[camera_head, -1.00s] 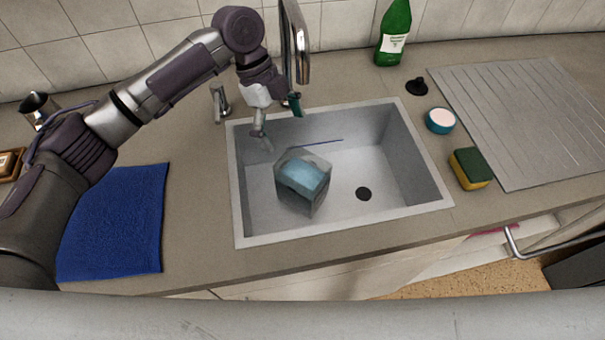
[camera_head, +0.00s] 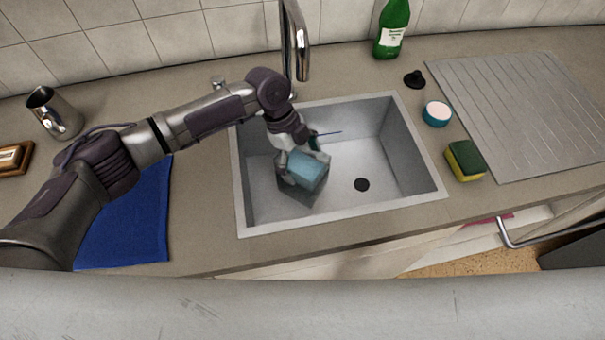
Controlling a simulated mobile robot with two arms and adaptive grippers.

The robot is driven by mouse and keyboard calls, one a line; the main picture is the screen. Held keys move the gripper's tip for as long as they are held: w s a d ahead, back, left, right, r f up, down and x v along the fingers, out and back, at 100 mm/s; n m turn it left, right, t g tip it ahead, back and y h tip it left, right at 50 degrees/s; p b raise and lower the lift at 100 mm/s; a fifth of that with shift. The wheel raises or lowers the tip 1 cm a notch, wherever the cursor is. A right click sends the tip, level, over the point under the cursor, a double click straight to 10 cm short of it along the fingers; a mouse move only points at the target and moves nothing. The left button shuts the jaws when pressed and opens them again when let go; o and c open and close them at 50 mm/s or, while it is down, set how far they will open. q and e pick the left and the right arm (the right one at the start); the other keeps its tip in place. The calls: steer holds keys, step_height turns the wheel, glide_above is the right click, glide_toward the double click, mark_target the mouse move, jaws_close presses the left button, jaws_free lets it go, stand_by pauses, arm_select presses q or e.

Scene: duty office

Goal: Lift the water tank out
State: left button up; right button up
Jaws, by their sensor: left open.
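The water tank (camera_head: 305,172) is a translucent grey box with a light blue top face. It stands in the left half of the sink (camera_head: 405,202), a little turned. My left gripper (camera_head: 301,157) is down inside the sink at the tank's back edge. It is open, with one finger at the tank's left side and the other just behind it at the right. I cannot tell whether the fingers touch the tank. The tank's back side is hidden by the gripper. My right gripper is not in view.
The faucet (camera_head: 296,40) rises behind the sink, close to my left arm. A blue towel (camera_head: 130,225) lies to the left. A sponge (camera_head: 465,160), a round blue-and-white item (camera_head: 436,114) and a black plug (camera_head: 414,79) lie to the right. The ribbed drainboard (camera_head: 520,115) is clear.

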arm_select(q)
steer(key=shift+f, duration=0.2)
stand_by(0.5)
steer(key=shift+c, duration=0.2)
steer(key=c, duration=1.3)
steer(key=shift+c, duration=1.2)
steer(key=shift+r, duration=0.1)
